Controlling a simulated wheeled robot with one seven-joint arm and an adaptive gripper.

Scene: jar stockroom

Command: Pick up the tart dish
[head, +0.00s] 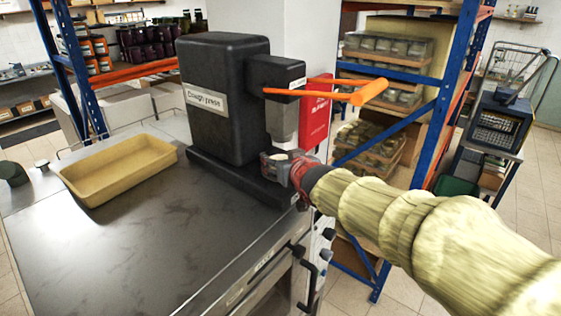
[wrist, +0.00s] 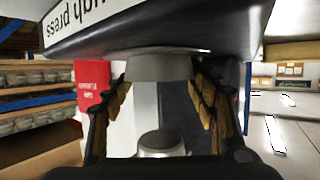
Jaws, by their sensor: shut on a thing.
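My gripper (head: 277,163) is at the foot of the black dough press (head: 222,100), below its grey ram (head: 284,125). It comes in from the right. In the wrist view my gripper (wrist: 160,88) has a finger on each side of a small grey round dish, the tart dish (wrist: 160,67), and is shut on it. The dish appears close against the dark press part there. In the head view the fingers largely hide it. A silver round end (wrist: 161,144) shows low between the fingers in the wrist view.
The press stands on a dark metal counter (head: 130,235). A yellow tray (head: 120,170) lies on the counter at left. An orange lever (head: 340,94) sticks out above my gripper. A red box (head: 316,110) and blue-framed jar racks (head: 390,65) stand behind. The counter's front is clear.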

